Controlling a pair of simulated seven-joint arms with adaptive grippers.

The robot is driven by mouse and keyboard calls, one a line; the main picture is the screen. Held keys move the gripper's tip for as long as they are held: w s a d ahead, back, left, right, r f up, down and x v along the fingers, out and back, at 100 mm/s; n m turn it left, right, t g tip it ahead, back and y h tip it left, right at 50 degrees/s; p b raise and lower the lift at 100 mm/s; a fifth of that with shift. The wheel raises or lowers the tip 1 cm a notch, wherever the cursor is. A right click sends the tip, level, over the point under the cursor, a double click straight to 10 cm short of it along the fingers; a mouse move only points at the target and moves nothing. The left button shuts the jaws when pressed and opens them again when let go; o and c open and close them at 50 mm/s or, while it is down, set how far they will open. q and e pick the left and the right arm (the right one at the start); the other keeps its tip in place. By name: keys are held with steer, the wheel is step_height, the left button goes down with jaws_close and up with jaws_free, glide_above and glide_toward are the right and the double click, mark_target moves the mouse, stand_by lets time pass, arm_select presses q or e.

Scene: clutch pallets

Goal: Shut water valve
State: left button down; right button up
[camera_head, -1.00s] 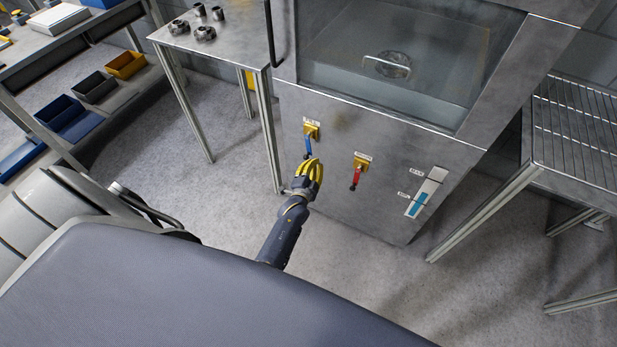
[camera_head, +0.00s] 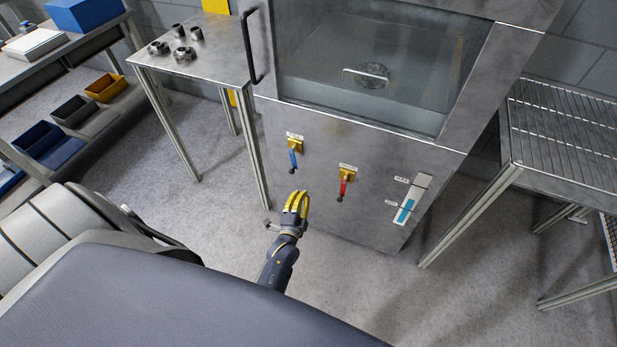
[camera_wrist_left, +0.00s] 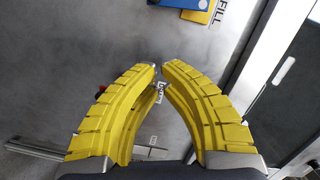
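Two valves with yellow bodies sit on the steel cabinet's front panel. The blue-handled valve (camera_head: 294,157) has its handle hanging down; in the left wrist view its handle (camera_wrist_left: 186,4) is partly cut off at the top, beside a label reading "FILL". The red-handled valve (camera_head: 344,186) is to its right, handle also hanging down; in the wrist view only a bit of red shows behind a finger. My left gripper (camera_head: 298,198) is below the blue handle, apart from both valves. Its yellow fingers (camera_wrist_left: 160,70) come nearly together at the tips, with nothing held. My right gripper is out of view.
A level gauge (camera_head: 413,200) with blue in its lower part is on the panel's right. The steel cabinet (camera_head: 385,225) has a glass window above. A side table (camera_head: 205,65) with metal parts stands left, a wire-rack table (camera_head: 565,140) right. The floor in front is clear.

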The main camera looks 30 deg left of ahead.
arm_select(q)
steer(key=w+a+f, duration=0.2)
steer(key=w+a, duration=0.4)
steer(key=w, duration=0.3)
steer(key=shift+w, duration=0.25)
steer(key=shift+a, duration=0.1)
stand_by(0.4)
steer(key=shift+s+a+f+m, duration=0.1)
steer(key=shift+a+f+m, duration=0.1)
steer(key=shift+a+m, duration=0.25)
steer(key=shift+a+f+m, duration=0.2)
steer(key=shift+a+m, duration=0.05)
steer(key=shift+a, duration=0.3)
